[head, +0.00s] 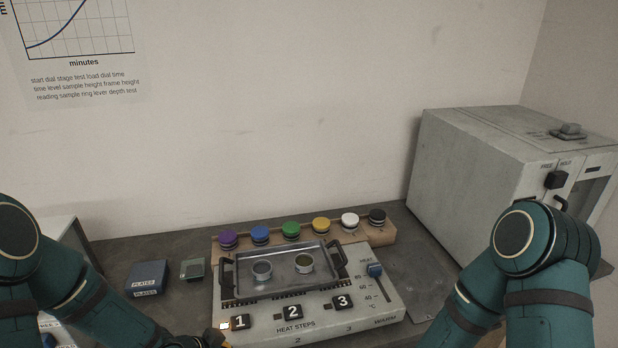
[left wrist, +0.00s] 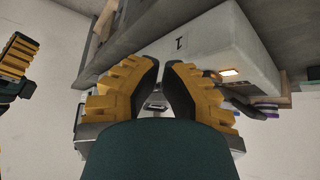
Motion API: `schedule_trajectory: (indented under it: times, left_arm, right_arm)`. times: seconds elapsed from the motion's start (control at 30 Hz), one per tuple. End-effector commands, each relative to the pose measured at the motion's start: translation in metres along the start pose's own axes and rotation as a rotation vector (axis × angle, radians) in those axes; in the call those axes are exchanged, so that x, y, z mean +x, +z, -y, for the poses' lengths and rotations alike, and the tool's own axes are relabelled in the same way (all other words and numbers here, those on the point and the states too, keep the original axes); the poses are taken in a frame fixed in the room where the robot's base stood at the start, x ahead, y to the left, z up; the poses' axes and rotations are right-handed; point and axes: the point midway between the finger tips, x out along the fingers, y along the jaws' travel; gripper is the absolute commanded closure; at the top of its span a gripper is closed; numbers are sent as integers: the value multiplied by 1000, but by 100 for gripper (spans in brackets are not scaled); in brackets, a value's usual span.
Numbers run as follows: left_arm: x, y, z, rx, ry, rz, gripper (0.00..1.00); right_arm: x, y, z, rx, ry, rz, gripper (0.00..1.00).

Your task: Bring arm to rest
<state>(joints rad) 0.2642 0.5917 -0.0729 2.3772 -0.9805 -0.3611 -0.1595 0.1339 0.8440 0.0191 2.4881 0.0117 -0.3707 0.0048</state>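My left arm enters at the lower left of the head view, and its yellow gripper (head: 215,341) is cut by the bottom edge, near the button marked 1 (head: 240,322). In the left wrist view the yellow fingers of my left gripper (left wrist: 161,75) have their dark pads almost together, with nothing seen between them. My right arm enters at the lower right, its gripper outside the head view. A yellow gripper, my right one (left wrist: 18,62), shows partly at the left of the wrist view.
A metal tray (head: 285,287) with two small cups sits on the heater. Several coloured knobs line a wooden rack (head: 385,234) behind. A blue plates box (head: 147,277) stands left; a large grey machine (head: 470,165) stands right. A small lamp (head: 224,326) by button 1 glows.

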Motion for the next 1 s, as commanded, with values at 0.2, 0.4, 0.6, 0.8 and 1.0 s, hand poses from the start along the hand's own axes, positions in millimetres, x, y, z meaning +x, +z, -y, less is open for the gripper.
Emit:
schedule_trajectory:
  times: [0.2,0.4,0.6,0.8,1.0]
  left_arm:
    - [47,24,-55,-443,23,101,100]
    - [71,52,-97,-779,-5,228,100]
    - [77,69,-118,-942,-39,303,100]
    - [77,70,-121,-966,-46,313,100]
    - [77,70,-120,-964,-46,312,100]
  right_arm:
    - [14,4,-5,-2,1,6,66]
    - [22,6,-8,-3,2,9,66]
    - [26,7,-9,-4,2,11,66]
    - [26,7,-9,-4,2,11,66]
    - [26,7,-9,-4,2,11,66]
